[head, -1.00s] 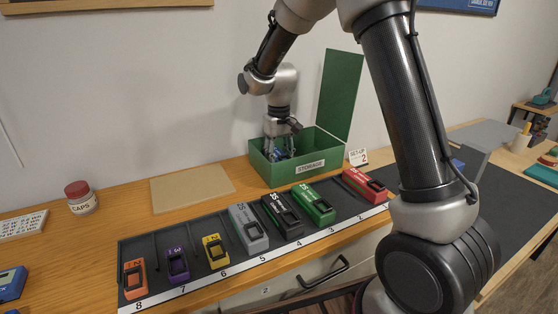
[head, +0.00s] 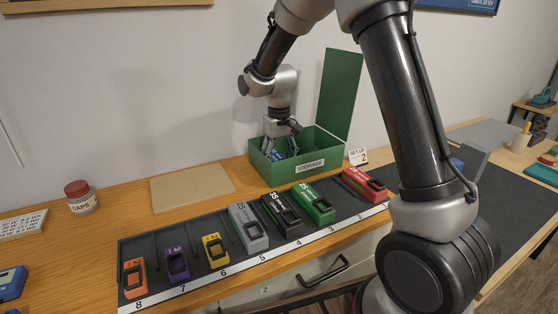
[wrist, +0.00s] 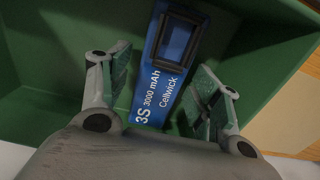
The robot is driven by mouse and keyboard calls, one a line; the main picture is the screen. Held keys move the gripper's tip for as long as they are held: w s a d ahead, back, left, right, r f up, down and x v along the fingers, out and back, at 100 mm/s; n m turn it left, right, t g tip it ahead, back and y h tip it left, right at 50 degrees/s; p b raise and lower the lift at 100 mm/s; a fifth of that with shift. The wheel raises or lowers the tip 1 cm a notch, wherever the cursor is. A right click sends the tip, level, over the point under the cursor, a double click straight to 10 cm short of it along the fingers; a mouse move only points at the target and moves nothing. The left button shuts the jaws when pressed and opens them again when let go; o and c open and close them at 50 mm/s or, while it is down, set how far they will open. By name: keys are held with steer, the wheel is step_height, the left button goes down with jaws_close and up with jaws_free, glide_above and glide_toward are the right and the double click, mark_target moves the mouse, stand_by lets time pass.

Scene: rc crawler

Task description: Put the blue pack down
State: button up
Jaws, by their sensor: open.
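The blue pack (wrist: 168,65), marked 3S 3000 mAh Cellwick, lies inside the green storage box (head: 270,174). In the head view only a small blue part of the pack (head: 277,155) shows between the fingers. My gripper (head: 281,157) reaches down into the box from above. In the wrist view my gripper (wrist: 158,90) is open, with one finger on each side of the pack and a gap visible on both sides. The box lid stands open at the back right. Whether the pack lies fully flat on the box floor is hard to tell.
A dark rack (head: 192,258) with numbered slots holds several coloured packs in front of the box. A small set-up card (head: 358,157) stands right of the box. A tan board (head: 192,187) and a caps jar (head: 80,197) are to the left.

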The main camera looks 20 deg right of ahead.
mark_target(279, 158)
step_height(279, 158, up, 11)
steer(key=s+d+r+t, duration=0.1)
steer(key=s+d+r, duration=0.4)
steer(key=s+r, duration=0.15)
steer(key=s+d+m+t, duration=0.1)
steer(key=s+d, duration=0.4)
steer(key=s, duration=0.7)
steer(key=s+d+m+t, duration=0.1)
steer(key=s+d, duration=0.4)
steer(key=s, duration=0.7)
steer(key=shift+s+t, duration=0.3)
steer(key=shift+t, duration=0.4)
